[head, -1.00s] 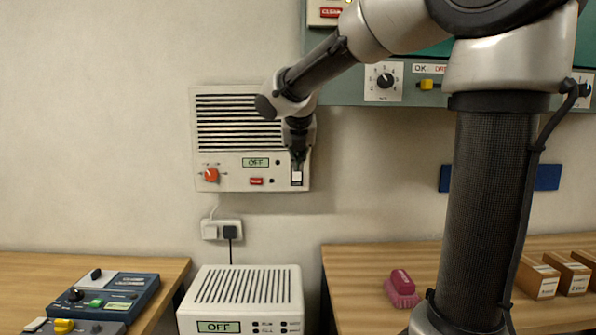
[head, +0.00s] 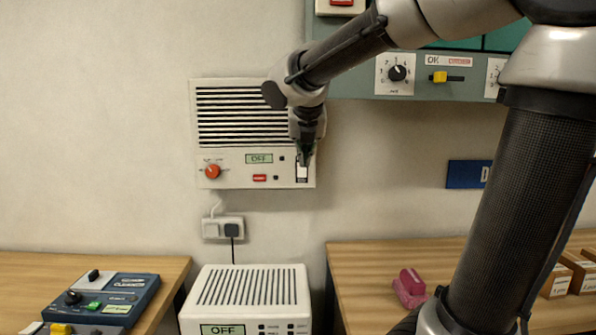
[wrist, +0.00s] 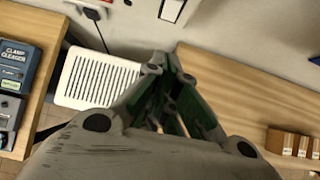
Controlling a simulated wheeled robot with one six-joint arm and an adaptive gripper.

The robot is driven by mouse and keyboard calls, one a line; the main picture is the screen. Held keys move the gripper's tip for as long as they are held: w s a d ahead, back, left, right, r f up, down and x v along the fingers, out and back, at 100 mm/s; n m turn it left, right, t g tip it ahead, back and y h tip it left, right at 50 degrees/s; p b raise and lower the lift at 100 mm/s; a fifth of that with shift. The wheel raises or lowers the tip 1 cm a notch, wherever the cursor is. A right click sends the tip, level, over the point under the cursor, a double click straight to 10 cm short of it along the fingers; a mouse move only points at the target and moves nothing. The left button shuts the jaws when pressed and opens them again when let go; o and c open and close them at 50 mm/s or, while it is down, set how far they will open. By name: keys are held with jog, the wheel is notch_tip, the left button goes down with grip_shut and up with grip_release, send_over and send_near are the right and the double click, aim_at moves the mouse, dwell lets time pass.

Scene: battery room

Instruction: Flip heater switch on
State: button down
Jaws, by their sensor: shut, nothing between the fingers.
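The wall heater (head: 238,135) is a white panel with dark louvres in the head view. Its small display (head: 259,159) reads OFF. The heater switch (head: 302,172) is a white rocker in a dark frame at the panel's lower right; it also shows at the top of the wrist view (wrist: 172,9). My gripper (head: 305,158) is shut and empty, its tips at the upper part of the switch in the head view. Whether the tips touch the rocker cannot be told. In the wrist view my gripper (wrist: 166,62) points towards the wall.
An orange knob (head: 212,171) and a red button (head: 259,178) sit left of the switch. Below are a wall socket (head: 211,229) and a white vented box (head: 252,288) reading OFF. Wooden benches stand left (head: 120,262) and right (head: 365,262). A green-grey panel (head: 350,87) hangs upper right.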

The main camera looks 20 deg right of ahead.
aim_at(302, 170)
jog(key=w+d+r+x, duration=0.1)
jog(key=w+x, duration=0.1)
jog(key=x, duration=1.1)
jog(key=shift+r, duration=0.4)
jog(key=shift+a, duration=0.1)
jog(key=shift+w+f, duration=0.15)
jog(key=shift+w, duration=0.1)
